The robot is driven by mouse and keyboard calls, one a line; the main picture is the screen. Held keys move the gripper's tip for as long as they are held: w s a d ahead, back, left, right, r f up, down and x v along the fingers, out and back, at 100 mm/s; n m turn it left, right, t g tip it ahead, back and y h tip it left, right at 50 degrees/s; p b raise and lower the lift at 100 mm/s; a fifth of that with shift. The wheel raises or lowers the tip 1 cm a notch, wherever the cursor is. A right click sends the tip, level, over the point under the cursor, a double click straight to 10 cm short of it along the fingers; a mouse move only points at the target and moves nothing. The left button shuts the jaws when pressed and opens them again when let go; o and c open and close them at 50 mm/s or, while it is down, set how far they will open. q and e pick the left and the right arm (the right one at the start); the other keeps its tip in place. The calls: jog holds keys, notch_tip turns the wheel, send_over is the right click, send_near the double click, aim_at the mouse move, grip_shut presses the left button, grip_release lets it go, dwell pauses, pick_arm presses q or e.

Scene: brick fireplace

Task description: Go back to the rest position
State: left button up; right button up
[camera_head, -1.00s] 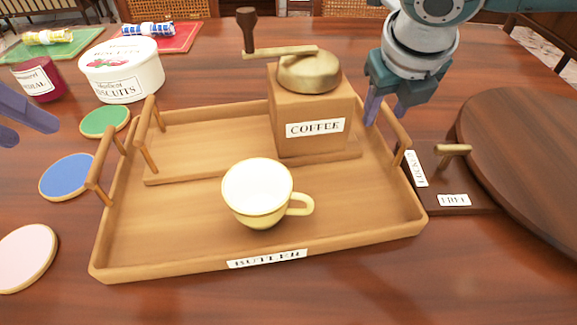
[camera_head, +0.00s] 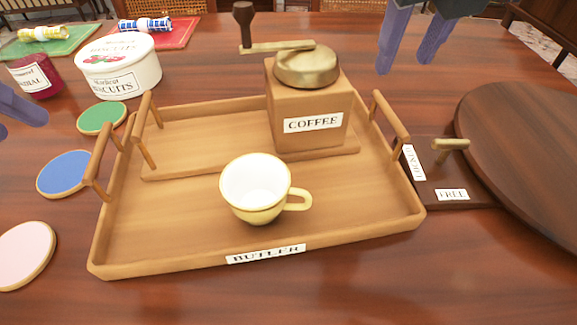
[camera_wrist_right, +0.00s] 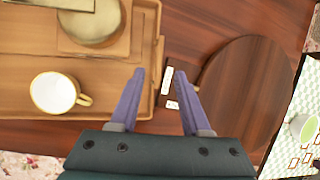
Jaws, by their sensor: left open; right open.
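My right gripper (camera_head: 412,42) is open and empty at the top right in the head view, above the table behind the tray's right handle. In the right wrist view its two fingers (camera_wrist_right: 158,98) are spread with nothing between them. My left gripper (camera_head: 14,112) shows only in part at the left edge, open, near the dark red jar. The wooden butler tray (camera_head: 160,243) lies on the table, holding a coffee grinder (camera_head: 310,112) at the back and a cream cup (camera_head: 256,190) in front.
A white biscuit tin (camera_head: 120,68), a dark red jar (camera_head: 34,78) and green (camera_head: 101,117), blue (camera_head: 66,174) and pink (camera_head: 24,256) coasters lie left. A dark labelled board (camera_head: 440,185) and round wooden board (camera_head: 520,140) lie right. The front table is clear.

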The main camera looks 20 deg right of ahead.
dwell(0.4)
jog(key=s+a+r+m+y+p, duration=0.55)
jog(key=s+a+m+p, duration=0.45)
jog(key=a+m+p, duration=0.3)
pick_arm(q)
jog(key=s+r+m+y+p, duration=0.1)
jog(key=s+r+p, duration=0.35)
jog(key=s, duration=0.65)
jog(key=s+r+m+y+p, duration=0.1)
jog(key=s+r+p, duration=0.4)
jog(key=s, duration=0.5)
pick_arm(e)
jog(key=s+d+r+m+g+h+b, duration=0.1)
jog(key=s+d+r+m, duration=0.2)
jog(key=s+d+m, duration=0.5)
jog(key=s+d+r+m+h, duration=0.2)
jog(key=s+m, duration=0.1)
jog(key=m, duration=1)
pick_arm(q)
notch_tip(320, 180, up, 39)
jog(key=p, duration=3.7)
jog(key=shift+f+g, duration=0.15)
jog(key=shift+g, duration=0.25)
pick_arm(e)
notch_tip(320, 180, up, 38)
jog(key=shift+d+f, duration=0.15)
pick_arm(q)
jog(key=shift+a, duration=0.1)
